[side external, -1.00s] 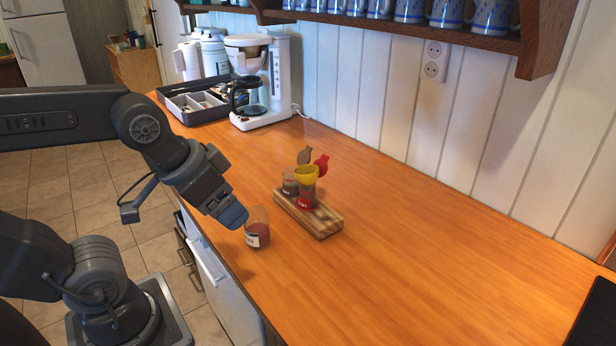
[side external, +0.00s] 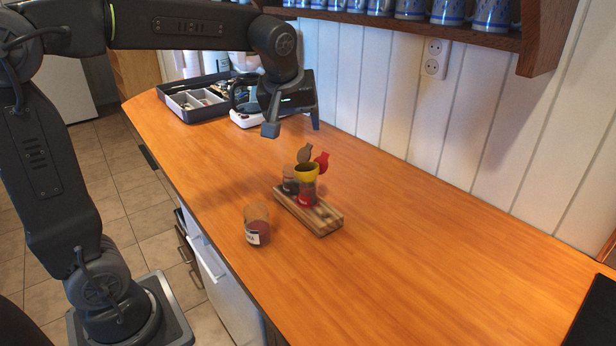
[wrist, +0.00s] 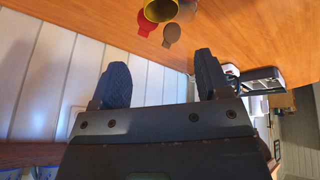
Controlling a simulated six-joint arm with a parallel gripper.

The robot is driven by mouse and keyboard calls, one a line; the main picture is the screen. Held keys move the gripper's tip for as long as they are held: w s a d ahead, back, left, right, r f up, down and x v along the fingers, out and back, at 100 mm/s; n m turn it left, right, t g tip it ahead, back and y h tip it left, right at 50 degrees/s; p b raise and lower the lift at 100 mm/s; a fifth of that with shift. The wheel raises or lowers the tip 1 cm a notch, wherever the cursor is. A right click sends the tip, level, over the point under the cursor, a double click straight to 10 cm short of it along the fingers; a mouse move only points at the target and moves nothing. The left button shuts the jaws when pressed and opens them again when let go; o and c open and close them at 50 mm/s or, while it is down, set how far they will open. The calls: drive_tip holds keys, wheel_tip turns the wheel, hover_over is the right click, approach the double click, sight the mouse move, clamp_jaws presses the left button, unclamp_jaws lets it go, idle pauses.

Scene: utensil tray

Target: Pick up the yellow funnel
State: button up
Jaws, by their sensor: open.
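The yellow funnel (side external: 306,171) sits in the mouth of a jar with red contents (side external: 307,192) on a wooden rack (side external: 318,218) in the side view. In the wrist view the funnel (wrist: 160,9) shows at the top edge, partly cut off. My gripper (side external: 292,128) is open and empty, raised above the counter, behind and to the left of the funnel and apart from it. Its two fingers show spread in the wrist view (wrist: 160,80).
A second jar (side external: 290,181) stands on the rack beside the funnel's jar. Red (side external: 322,162) and brown (side external: 304,153) lids or scoops stand behind. A loose jar (side external: 257,225) is in front, left. The right counter is clear.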

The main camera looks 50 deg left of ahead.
hover_over(305, 176)
drive_tip(key=f, duration=0.7)
drive_tip(key=shift+a+f, duration=0.25)
drive_tip(key=shift+f, duration=0.05)
drive_tip(key=x, duration=0.3)
drive_tip(key=s+x, duration=0.1)
drive_tip(key=shift+w+d+f, duration=0.15)
drive_tip(key=shift+d+f, duration=0.05)
drive_tip(key=shift+f, duration=0.25)
drive_tip(key=shift+w+a+f, duration=0.15)
drive_tip(key=shift+w+f, duration=0.1)
drive_tip(key=shift+f, duration=0.3)
drive_tip(key=shift+c, duration=0.3)
drive_tip(key=c, duration=0.6)
drive_tip(key=shift+o, duration=0.2)
drive_tip(key=shift+r, duration=0.1)
